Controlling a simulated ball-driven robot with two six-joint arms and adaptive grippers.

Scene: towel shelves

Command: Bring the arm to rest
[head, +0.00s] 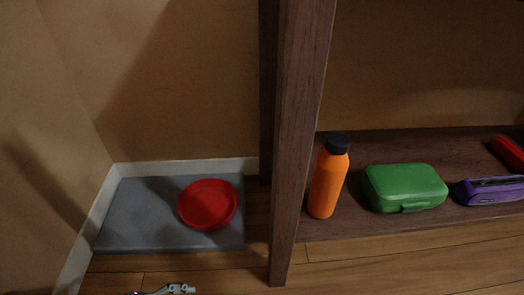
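A small grey metal part of my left gripper (176,289) shows at the bottom edge, left of the middle, low in front of the grey mat. The rest of this gripper and its arm are cut off by the frame, so I cannot tell whether it is open or shut. No held thing shows at it. My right gripper is not in view.
A red bowl or dish (207,204) lies on a grey mat (130,222) in the corner. A dark wooden shelf (298,150) stands right of it, holding an orange bottle (327,185), green box (405,187), purple case (490,191) and red object (509,153).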

